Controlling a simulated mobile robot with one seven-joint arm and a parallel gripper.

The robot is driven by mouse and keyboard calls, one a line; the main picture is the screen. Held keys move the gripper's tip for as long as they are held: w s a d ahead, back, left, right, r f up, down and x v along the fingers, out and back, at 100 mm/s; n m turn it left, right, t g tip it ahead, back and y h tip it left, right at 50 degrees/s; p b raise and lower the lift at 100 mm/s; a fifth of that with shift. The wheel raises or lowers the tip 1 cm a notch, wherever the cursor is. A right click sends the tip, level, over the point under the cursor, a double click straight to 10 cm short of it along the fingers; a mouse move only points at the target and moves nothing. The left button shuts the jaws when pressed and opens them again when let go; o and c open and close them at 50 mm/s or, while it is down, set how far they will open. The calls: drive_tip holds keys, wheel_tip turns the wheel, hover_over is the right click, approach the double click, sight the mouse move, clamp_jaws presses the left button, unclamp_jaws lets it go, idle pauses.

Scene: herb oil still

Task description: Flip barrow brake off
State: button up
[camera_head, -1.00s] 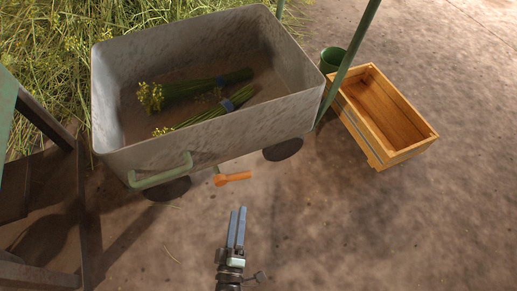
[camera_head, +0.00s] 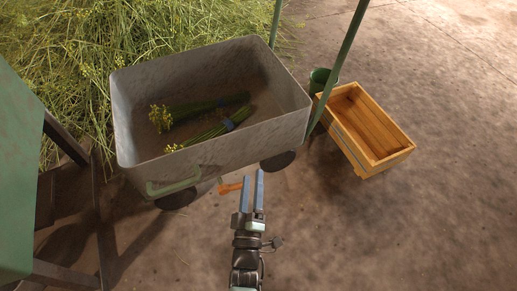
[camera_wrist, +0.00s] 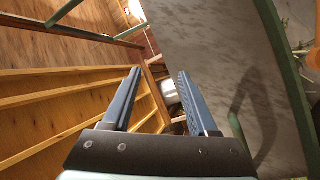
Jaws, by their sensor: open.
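The barrow (camera_head: 215,152) is a grey metal tub on dark wheels, with a green handle (camera_head: 172,187) at its near side. Its orange brake lever (camera_head: 230,188) sticks out low beneath the near wall, pointing right. My gripper (camera_head: 253,175) is open and empty, its two blue-grey fingers just right of the lever and partly overlapping its right end in the head view. I cannot tell whether they touch. In the wrist view my open fingers (camera_wrist: 160,75) show nothing clearly between them but background; I cannot make out the lever there.
Two bundles of yellow-flowered herbs (camera_head: 205,133) lie in the barrow. A wooden crate (camera_head: 365,130) and a green bucket (camera_head: 320,80) stand to the right, beside a green post (camera_head: 340,65). A dark-legged green stand (camera_head: 20,170) is at left. Ground at front right is clear.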

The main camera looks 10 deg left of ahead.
wheel_tip(320, 180, up, 10)
drive_tip(key=w+d+p, duration=0.1)
drive_tip(key=w+p, duration=0.2)
drive_tip(key=shift+f+m+t, duration=0.25)
drive_tip(key=shift+m+t, duration=0.05)
drive_tip(key=shift+d+f, duration=0.1)
